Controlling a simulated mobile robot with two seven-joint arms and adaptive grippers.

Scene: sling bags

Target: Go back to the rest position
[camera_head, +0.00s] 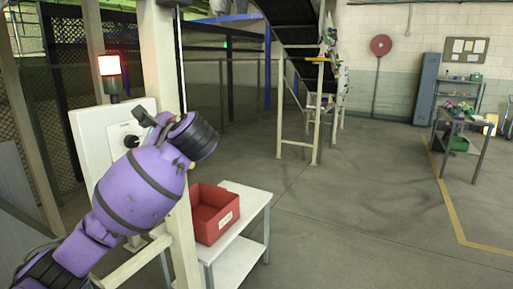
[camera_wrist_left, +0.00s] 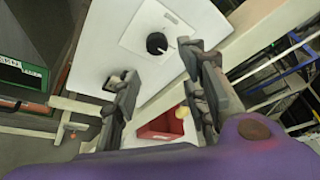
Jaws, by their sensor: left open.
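My left arm reaches up from the lower left in the head view. Its gripper is mostly hidden behind the purple wrist there, with only small dark finger parts showing (camera_head: 150,120). In the left wrist view my left gripper (camera_wrist_left: 160,72) is open and empty, with its two dark fingers spread apart. A white panel (camera_head: 88,140) with a black knob (camera_head: 131,141) stands just left of the gripper. The knob also shows beyond the fingertips in the left wrist view (camera_wrist_left: 157,43), apart from them. My right gripper is not in view.
A lit red lamp (camera_head: 109,66) tops the panel beside a pale post (camera_head: 163,60). A red bin (camera_head: 211,213) sits on a white table (camera_head: 237,258). A workbench (camera_head: 462,124) with items stands far right. The middle floor is clear.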

